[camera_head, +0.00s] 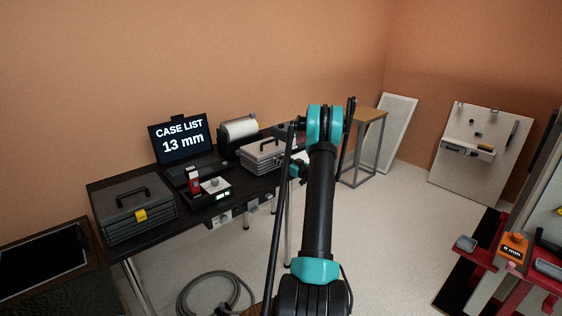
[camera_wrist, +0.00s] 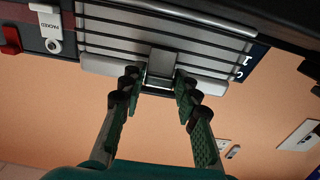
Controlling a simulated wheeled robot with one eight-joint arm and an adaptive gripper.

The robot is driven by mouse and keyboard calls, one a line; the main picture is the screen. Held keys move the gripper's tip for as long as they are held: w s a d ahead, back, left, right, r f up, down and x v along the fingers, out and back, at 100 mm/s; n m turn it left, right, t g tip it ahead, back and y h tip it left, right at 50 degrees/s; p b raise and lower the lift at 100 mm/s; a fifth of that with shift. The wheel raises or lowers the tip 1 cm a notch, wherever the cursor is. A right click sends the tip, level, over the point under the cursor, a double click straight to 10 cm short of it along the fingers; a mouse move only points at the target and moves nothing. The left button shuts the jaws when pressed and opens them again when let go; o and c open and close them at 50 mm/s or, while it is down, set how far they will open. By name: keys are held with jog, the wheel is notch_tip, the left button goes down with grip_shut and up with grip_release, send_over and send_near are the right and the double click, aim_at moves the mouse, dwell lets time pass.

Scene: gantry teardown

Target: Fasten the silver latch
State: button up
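The silver latch (camera_wrist: 163,63) is a small grey plate in the middle of the ribbed side of a grey case (camera_wrist: 110,42) in the wrist view. That case seems to be the silver-grey one (camera_head: 262,154) with a dark handle on the bench in the head view. My gripper (camera_wrist: 159,82) is open, its fingertips apart on either side of the latch's lower part. I cannot tell whether they touch it, or whether the latch is fastened.
A dark case with a yellow latch (camera_head: 140,214), a laptop (camera_head: 181,140) and a small device with a red part (camera_head: 193,180) share the black bench. A hose (camera_head: 213,294) lies coiled on the floor. The floor to the right is largely clear before a red-armed rack (camera_head: 476,252).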

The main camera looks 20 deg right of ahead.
grip_shut()
jog(key=shift+w+a+r+g, duration=0.15)
jog(key=shift+r+g, duration=0.15)
jog(key=shift+g, duration=0.3)
jog(key=shift+w+r+g+h, duration=0.2)
jog(key=shift+g+h, duration=0.3)
jog(key=shift+g, duration=0.4)
jog(key=o, duration=0.6)
grip_release()
jog(key=shift+s, duration=0.1)
jog(key=v, duration=1.1)
jog(key=shift+s+r, duration=0.1)
jog(key=shift+s, duration=0.25)
